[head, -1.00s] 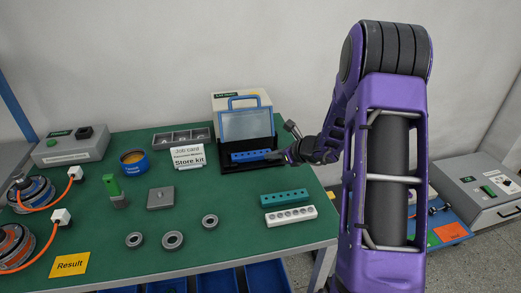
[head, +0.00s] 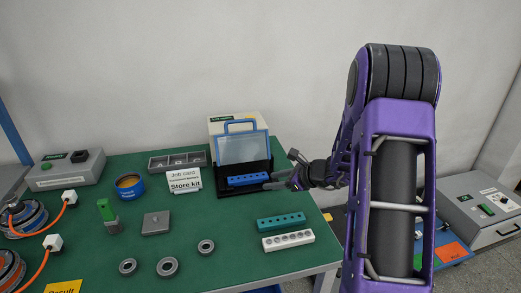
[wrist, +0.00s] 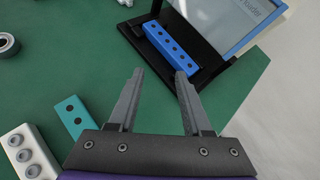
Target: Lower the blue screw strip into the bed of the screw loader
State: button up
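The blue screw strip (head: 248,179) lies in the black bed of the screw loader (head: 226,193), below the loader's raised clear cover with a blue frame (head: 241,148). In the wrist view the strip (wrist: 172,48) lies lengthwise in the bed with its row of dark holes up. My gripper (head: 268,181) is just right of the loader. In the wrist view its two fingers (wrist: 158,72) are apart with nothing between them, and the strip is beyond their tips.
A teal strip (head: 281,222) and a white strip (head: 288,240) lie on the green table in front of the loader. A job card (head: 185,181) stands left of the loader. Grey rings (head: 168,267) and a grey block (head: 156,223) lie further left.

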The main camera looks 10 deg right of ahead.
jog(key=w+a+r+n+g+y, duration=0.2)
jog(key=w+a+r+n+g, duration=0.3)
jog(key=n, duration=0.7)
notch_tip(320, 180, up, 8)
jog(key=n+g+h+p, duration=0.35)
jog(key=n+h, duration=0.55)
jog(key=n, duration=2.3)
send_over(248, 176)
jog(key=shift+b, duration=0.4)
notch_tip(248, 176, down, 18)
jog(key=b, duration=0.2)
jog(key=shift+r+b, duration=0.25)
jog(key=shift+b, duration=0.15)
jog(key=shift+c, duration=0.2)
